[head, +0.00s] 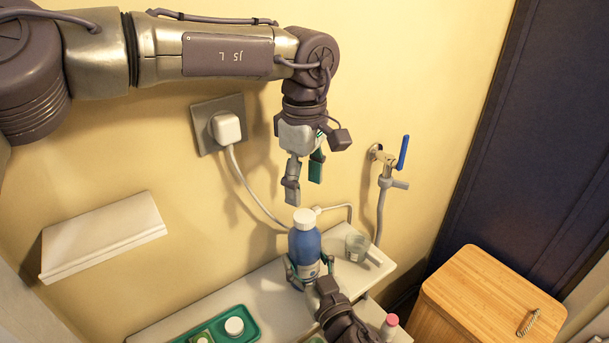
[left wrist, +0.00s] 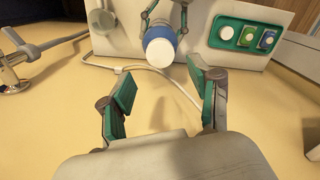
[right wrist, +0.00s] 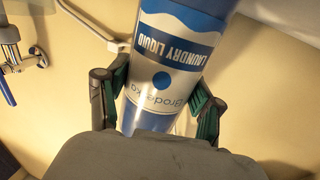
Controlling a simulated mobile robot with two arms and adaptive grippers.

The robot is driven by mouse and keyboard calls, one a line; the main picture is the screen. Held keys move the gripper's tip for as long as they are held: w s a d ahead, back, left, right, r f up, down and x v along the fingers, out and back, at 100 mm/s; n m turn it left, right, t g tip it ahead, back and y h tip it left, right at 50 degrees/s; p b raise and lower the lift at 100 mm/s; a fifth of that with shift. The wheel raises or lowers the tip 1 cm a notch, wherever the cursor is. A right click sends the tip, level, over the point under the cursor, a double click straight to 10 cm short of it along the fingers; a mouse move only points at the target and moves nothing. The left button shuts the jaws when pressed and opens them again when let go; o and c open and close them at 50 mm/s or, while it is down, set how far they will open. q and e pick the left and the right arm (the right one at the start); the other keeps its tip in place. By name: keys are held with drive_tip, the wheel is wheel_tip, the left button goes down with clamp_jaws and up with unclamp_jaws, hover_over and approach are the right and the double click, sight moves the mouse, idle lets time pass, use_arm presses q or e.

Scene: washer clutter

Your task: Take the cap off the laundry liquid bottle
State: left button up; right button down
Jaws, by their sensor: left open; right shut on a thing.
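The laundry liquid bottle (head: 304,252) is blue with a white label and stands upright on the white shelf top. Its white cap (head: 304,218) is on it; the cap also shows in the left wrist view (left wrist: 160,52). My right gripper (head: 306,270) is shut around the bottle's body; in the right wrist view its fingers are on both sides of the bottle (right wrist: 170,70), whose label reads "Laundry Liquid". My left gripper (head: 304,190) is open and empty, pointing down above the cap, apart from it. In the left wrist view its fingers (left wrist: 162,100) are spread, with the cap beyond them.
A clear cup (head: 357,246) stands right of the bottle. A plug (head: 226,128) with a cord and a tap (head: 386,170) are on the wall. A wooden box (head: 490,290) is at right.

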sight(305, 215)
use_arm(q)
wheel_tip(305, 215, down, 7)
drive_tip(key=shift+r, duration=0.1)
drive_tip(key=shift+c, duration=0.3)
